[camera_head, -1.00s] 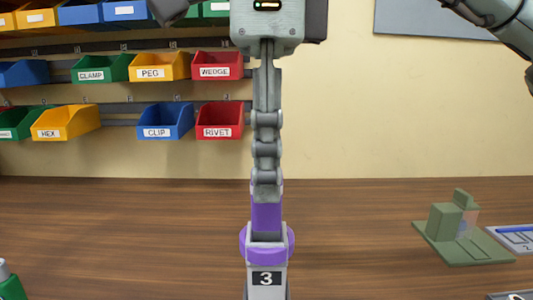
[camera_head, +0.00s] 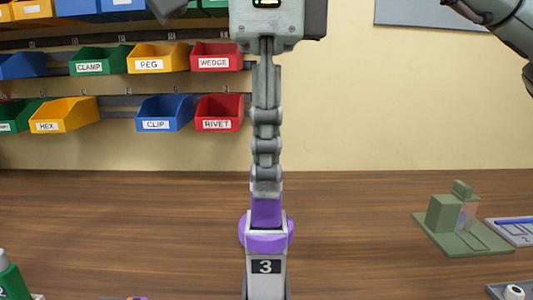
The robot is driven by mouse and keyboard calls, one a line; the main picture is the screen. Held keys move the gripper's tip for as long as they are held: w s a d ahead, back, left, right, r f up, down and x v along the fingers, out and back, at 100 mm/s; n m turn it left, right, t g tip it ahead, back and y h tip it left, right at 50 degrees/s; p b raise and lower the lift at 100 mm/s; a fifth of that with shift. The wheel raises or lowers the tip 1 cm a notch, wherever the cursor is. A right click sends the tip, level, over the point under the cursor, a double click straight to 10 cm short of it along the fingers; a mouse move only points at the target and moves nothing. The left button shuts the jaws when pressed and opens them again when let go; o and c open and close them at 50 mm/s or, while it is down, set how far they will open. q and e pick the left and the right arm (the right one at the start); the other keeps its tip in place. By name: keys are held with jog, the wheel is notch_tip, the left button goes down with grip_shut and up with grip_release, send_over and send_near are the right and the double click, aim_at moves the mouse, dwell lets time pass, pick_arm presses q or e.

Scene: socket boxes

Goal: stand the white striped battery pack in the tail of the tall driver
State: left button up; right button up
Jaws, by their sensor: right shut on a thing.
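My right gripper (camera_head: 266,188) comes down from the top centre, its fingers shut on a plain purple block (camera_head: 266,212), seemingly the battery pack. No white stripe shows on it. Below stands the driver (camera_head: 266,283), upright and grey, with a purple collar (camera_head: 266,243) and a dark plate marked 3. The block's lower end is at the open tail, inside its rim; how deep it sits is hidden by the front wall. My left gripper is not identifiable in view.
A green fixture (camera_head: 446,240) stands on the table at right, beside a tray (camera_head: 520,240) with a blue pen. Labelled bins, such as the red RIVET bin (camera_head: 219,108), hang behind.

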jog(key=shift+f, duration=0.45)
jog(key=shift+f+b, duration=0.35)
jog(key=shift+b, duration=0.05)
jog(key=shift+f+b, duration=0.35)
jog(key=shift+f, duration=0.2)
jog(key=o, duration=1.1)
jog(key=shift+r, duration=0.1)
jog(key=shift+r, duration=0.1)
notch_tip(320, 180, up, 12)
